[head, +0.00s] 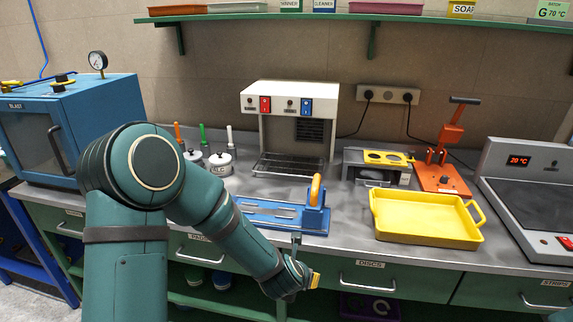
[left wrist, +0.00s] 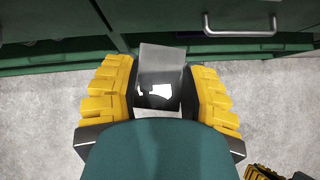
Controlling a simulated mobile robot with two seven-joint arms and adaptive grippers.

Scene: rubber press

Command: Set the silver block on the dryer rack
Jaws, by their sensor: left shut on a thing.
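The silver block (left wrist: 160,75) shows in the left wrist view as a shiny grey block between the yellow ribbed fingers of my left gripper (left wrist: 162,95), which is shut on it. The dryer (head: 290,98) is a white unit with red and blue switches at the back of the counter. Its wire rack (head: 288,165) looks empty. A yellow and black piece at the wrist view's lower right edge looks like my right gripper (left wrist: 262,172), mostly cut off.
A blue fixture (head: 268,214) with an orange handle lies between the dryer and the counter's front edge. A yellow tray (head: 425,238) stands to its right. White pots (head: 220,163) stand left of the dryer. A drawer handle (left wrist: 240,30) is close beyond my left gripper.

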